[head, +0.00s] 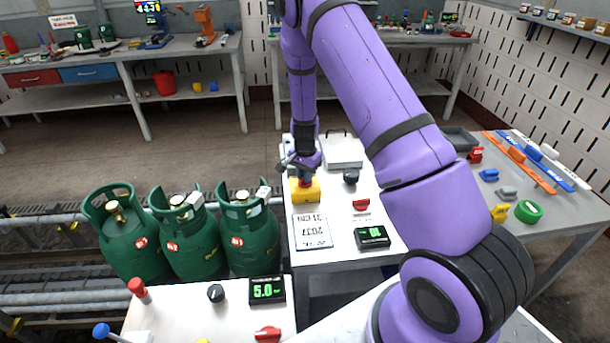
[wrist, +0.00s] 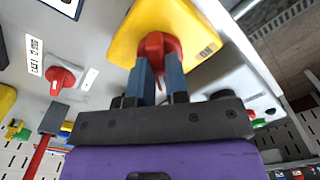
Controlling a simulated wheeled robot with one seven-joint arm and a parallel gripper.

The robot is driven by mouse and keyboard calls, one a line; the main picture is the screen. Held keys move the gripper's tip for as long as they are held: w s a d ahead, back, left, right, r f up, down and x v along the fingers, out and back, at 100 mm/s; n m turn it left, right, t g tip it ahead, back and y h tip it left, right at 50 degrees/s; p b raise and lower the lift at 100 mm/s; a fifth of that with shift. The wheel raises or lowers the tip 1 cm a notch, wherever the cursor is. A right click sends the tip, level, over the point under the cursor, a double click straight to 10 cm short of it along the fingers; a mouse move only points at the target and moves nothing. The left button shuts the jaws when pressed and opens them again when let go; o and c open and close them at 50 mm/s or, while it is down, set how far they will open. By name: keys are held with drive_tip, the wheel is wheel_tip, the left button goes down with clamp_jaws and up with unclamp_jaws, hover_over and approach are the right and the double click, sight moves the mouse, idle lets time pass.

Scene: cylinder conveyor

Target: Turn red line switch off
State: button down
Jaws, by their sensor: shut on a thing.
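A yellow box (head: 305,190) with a red knob sits on the white table, below my gripper (head: 304,174). In the wrist view, the fingers of my gripper (wrist: 160,84) are shut on the red knob (wrist: 158,46) on the yellow box (wrist: 190,22). The fingers hide part of the knob. A second red knob (head: 361,204) is on the same table, to the right of the yellow box. It also shows in the wrist view (wrist: 62,78), beside small white labels, and nothing touches it. I cannot read those labels.
A black display (head: 372,237), a printed plate (head: 312,231) and a black knob (head: 351,176) are near the yellow box. Green gas cylinders (head: 183,235) stand at left. A nearer panel has another display (head: 267,290) and a red knob (head: 267,334).

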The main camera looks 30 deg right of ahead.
drive_tip(key=shift+m, duration=0.6)
drive_tip(key=c, duration=1.1)
unclamp_jaws()
wheel_tip(320, 180, up, 11)
drive_tip(key=shift+f, duration=0.1)
